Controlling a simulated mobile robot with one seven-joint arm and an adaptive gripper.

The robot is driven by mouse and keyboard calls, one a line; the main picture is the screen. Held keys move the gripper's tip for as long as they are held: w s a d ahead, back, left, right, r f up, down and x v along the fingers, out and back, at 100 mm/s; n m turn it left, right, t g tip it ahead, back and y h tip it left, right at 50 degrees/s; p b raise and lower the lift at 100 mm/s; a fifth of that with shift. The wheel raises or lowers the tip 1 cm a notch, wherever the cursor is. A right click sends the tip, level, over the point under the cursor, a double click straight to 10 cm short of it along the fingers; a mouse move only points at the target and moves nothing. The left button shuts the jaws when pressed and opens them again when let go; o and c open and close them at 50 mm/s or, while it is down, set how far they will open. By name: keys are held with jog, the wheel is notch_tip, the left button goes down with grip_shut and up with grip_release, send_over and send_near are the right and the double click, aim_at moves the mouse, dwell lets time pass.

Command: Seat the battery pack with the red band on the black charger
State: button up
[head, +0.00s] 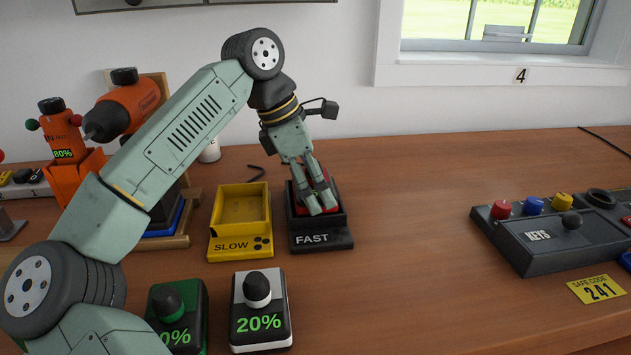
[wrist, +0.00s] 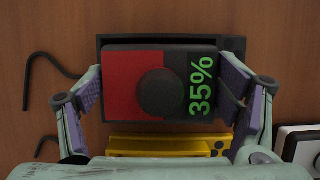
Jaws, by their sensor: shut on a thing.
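The battery pack with the red band reads 35% in the wrist view (wrist: 122,84), with a round dark knob on top. My gripper (head: 322,208) is shut on this pack, with one finger at each end of it in the wrist view (wrist: 166,88). The black charger (head: 322,240), marked FAST, is directly below the pack, and its dark rim shows around the pack in the wrist view (wrist: 165,40). In the head view my fingers hide most of the pack. I cannot tell whether the pack rests fully on the charger's floor.
A yellow charger (head: 236,245) marked SLOW stands empty just left of the black one. A white-and-black pack (head: 260,318) reading 20% and a green-and-black pack (head: 177,325) stand in front. A black key console (head: 535,240) is at right. The table between is clear.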

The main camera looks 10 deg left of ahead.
jog(key=o, duration=1.4)
jog(key=shift+f, duration=0.65)
jog(key=shift+o, duration=0.2)
jog(key=shift+r+p, duration=0.4)
jog(key=shift+r, duration=0.05)
jog(key=shift+w+r+p, duration=0.3)
jog(key=shift+r+p, duration=0.1)
jog(key=shift+p, duration=0.15)
jog(key=shift+r, duration=0.35)
jog(key=shift+s+a+r+p, duration=0.1)
jog(key=shift+r+p, duration=2.65)
jog(key=shift+r, duration=0.7)
jog(key=shift+f, duration=0.1)
